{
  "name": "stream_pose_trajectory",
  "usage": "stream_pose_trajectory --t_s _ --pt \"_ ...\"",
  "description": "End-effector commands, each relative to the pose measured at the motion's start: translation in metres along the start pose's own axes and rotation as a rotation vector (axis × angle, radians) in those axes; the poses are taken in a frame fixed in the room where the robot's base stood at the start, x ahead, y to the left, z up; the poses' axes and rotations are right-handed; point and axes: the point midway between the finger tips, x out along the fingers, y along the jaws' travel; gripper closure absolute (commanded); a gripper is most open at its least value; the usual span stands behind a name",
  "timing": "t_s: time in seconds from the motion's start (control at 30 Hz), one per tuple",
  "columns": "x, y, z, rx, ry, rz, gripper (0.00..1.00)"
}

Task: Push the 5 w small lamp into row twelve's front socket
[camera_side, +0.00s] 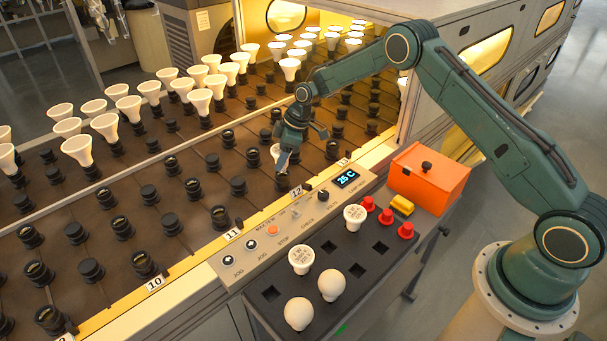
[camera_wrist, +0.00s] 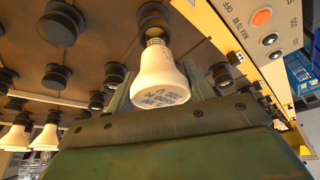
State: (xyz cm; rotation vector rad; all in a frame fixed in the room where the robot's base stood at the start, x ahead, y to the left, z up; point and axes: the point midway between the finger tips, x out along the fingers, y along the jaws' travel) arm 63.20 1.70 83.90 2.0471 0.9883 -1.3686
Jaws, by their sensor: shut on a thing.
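My gripper (camera_side: 285,160) hangs over the front edge of the socket board, near the row label 12 (camera_side: 297,191). It is shut on a small white lamp (camera_wrist: 162,76), which also shows partly in the side view (camera_side: 276,153). In the wrist view the lamp's bare metal screw base points at a black socket (camera_wrist: 154,16), and printing shows upside down on its body. The thread is still visible outside the socket; I cannot tell if its tip touches.
A control panel (camera_side: 262,250) with a 25 C display lies in front of the board. A dark tray (camera_side: 327,238) holds several lamps and red caps. An orange box (camera_side: 428,180) stands at right. Neighbouring sockets, such as row eleven's front socket (camera_side: 220,217), are empty.

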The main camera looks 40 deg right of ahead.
Motion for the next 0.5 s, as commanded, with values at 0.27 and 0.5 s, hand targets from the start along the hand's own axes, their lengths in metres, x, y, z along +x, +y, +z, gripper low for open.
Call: stream_pose_trajectory --t_s 0.27,0.5 --pt "0.0054 0.0001 0.0022 0.000 0.000 0.000 0.70" --pt "0.0104 0.0000 0.0042 -0.001 0.000 0.000 0.70"
